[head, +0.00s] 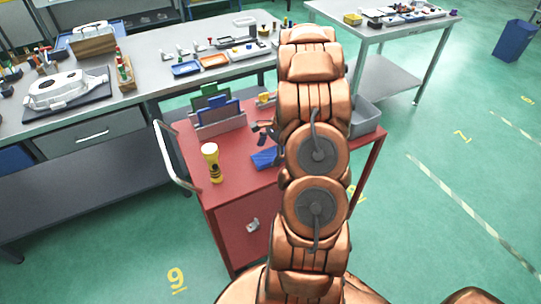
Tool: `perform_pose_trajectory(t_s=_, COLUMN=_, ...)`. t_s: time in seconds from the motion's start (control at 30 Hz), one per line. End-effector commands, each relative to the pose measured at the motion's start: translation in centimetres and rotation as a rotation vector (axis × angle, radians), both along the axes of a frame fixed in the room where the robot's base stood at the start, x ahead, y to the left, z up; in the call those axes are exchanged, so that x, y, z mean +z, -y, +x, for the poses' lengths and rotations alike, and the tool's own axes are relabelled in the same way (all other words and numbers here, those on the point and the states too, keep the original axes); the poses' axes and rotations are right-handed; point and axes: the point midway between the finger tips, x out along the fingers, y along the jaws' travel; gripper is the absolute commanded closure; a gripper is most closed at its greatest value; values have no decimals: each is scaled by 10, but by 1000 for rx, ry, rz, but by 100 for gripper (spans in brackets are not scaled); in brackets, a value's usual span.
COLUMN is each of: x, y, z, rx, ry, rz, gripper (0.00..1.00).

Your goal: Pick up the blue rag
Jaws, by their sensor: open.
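The blue rag (264,158) lies on the red top of the cart (235,185), just left of my copper arm. Its right end is partly hidden by the arm. My gripper (261,134) shows as a small dark shape at the arm's left edge, above the rag in the picture. It is open. I see nothing between its fingers, though the arm hides part of it. I cannot tell its exact height over the rag.
A yellow bottle (211,163) stands left of the rag. A grey holder (219,127) with blue and green items stands behind it. A grey bin (365,116) is at the cart's right. A workbench (150,62) with trays and a casting (64,90) lies behind. Open floor lies right.

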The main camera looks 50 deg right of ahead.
Motion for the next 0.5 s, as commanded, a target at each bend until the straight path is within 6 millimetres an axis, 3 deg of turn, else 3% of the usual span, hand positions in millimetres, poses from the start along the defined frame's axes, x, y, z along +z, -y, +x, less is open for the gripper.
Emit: perform_pose_trajectory(t_s=0.5, x=-4, y=0, z=0, rx=1, ry=-1, rz=0, gripper=0)
